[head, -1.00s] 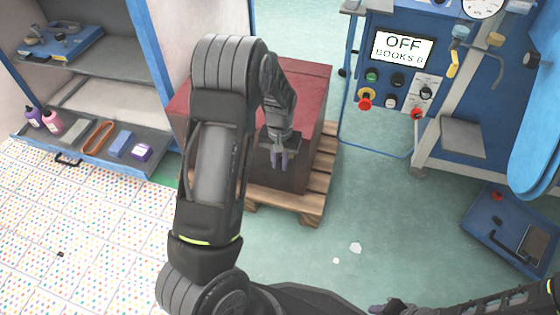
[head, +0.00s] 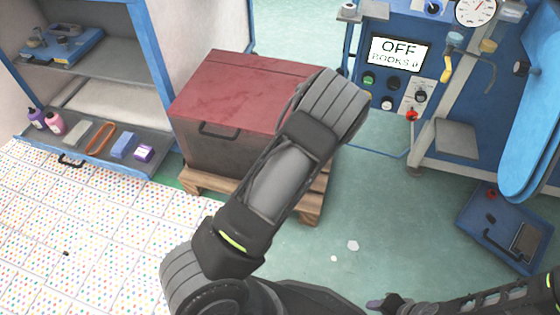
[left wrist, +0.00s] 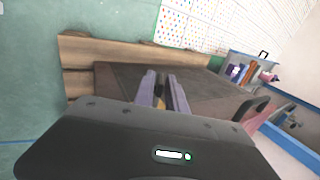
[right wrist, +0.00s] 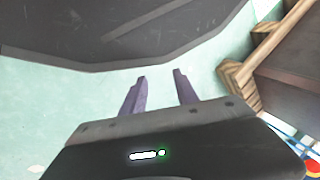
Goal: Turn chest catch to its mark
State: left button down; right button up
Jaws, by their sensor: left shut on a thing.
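The red-lidded chest (head: 240,95) sits on a wooden pallet, with a dark handle on its front. In the left wrist view, my left gripper (left wrist: 163,82) is at a dark face of the chest (left wrist: 125,78). It is shut on a small yellowish piece (left wrist: 160,102), apparently the chest catch, mostly hidden between the fingers. The catch's angle and its mark cannot be made out. In the head view my left forearm hides the gripper and the chest's right end. My right gripper (right wrist: 160,86) is open and empty, apart from the chest.
The pallet (head: 205,183) juts out below the chest. A blue shelf unit (head: 150,80) with bottles and small blocks stands at left. The green floor between is mostly clear.

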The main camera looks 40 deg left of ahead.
pick_arm(q)
jog(key=y, duration=0.1)
jog(key=g+y+b, duration=0.1)
jog(key=y, duration=0.1)
jog(key=shift+d+f+b, duration=0.2)
jog(key=shift+f+b, duration=0.1)
jog(key=shift+f, duration=0.05)
jog(key=shift+d+f+g+y+b, duration=0.15)
jog(key=shift+g+y+b, duration=0.65)
jog(key=shift+y+b, duration=1.9)
jog(key=shift+f+g+y+b, duration=0.15)
jog(key=shift+g+y+b, duration=0.65)
jog(key=shift+y+b, duration=1.85)
jog(key=shift+h+b, duration=0.95)
jog(key=shift+b, duration=0.05)
jog(key=c, duration=1.5)
grip_release()
jog(key=shift+o, duration=0.2)
